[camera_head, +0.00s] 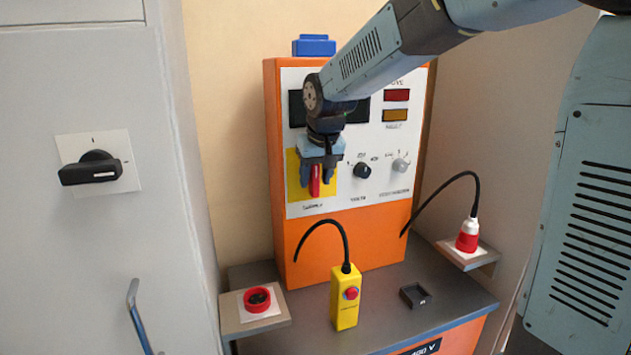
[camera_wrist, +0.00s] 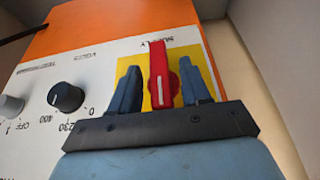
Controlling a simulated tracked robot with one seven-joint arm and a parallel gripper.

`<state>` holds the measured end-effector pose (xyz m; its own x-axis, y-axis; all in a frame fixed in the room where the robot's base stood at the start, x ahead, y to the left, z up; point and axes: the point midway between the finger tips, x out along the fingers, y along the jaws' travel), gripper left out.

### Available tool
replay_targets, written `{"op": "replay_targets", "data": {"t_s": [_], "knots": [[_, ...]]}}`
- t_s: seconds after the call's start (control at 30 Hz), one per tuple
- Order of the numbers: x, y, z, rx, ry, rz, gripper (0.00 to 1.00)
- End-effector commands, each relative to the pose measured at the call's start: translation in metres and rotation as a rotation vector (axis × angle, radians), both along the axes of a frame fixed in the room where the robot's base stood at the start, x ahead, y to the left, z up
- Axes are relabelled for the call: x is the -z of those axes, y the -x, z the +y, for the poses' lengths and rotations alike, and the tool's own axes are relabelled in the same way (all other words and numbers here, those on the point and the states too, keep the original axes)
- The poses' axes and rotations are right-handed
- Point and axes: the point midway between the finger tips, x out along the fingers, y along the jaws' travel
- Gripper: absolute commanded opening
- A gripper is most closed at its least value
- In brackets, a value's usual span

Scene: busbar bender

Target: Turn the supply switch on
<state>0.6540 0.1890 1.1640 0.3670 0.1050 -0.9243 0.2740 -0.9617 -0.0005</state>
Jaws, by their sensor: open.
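The supply switch is a red handle (camera_head: 315,183) on a yellow plate (camera_head: 293,178) at the lower left of the orange machine's white panel. Its handle stands upright in the head view. In the wrist view the red handle (camera_wrist: 160,78), with a white line on it, lies between my two blue fingers. My gripper (camera_head: 318,170) is open, with one finger on each side of the handle. A gap shows on each side in the wrist view (camera_wrist: 159,70). Part of the switch and plate is hidden behind my gripper.
A black volts knob (camera_head: 362,170) and a grey knob (camera_head: 400,164) sit right of the switch. On the bench are a yellow pendant (camera_head: 345,300) with a red button and a small black tray (camera_head: 414,295). A grey cabinet (camera_head: 60,240) stands at left. A red-and-white plug (camera_head: 467,235) sits at right.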

Motion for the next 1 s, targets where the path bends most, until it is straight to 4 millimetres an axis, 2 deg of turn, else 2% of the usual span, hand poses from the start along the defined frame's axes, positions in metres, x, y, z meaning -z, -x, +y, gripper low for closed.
{"op": "replay_targets", "data": {"t_s": [0.2, 0.5, 0.9, 1.0], "knots": [[0.014, -0.005, 0.002, -0.001, 0.0, 0.0, 0.47], [0.015, -0.006, 0.002, -0.002, 0.0, -0.001, 0.47], [0.015, -0.006, 0.002, -0.002, 0.0, -0.001, 0.09], [0.015, -0.006, 0.001, 0.0, -0.001, -0.001, 0.08]]}}
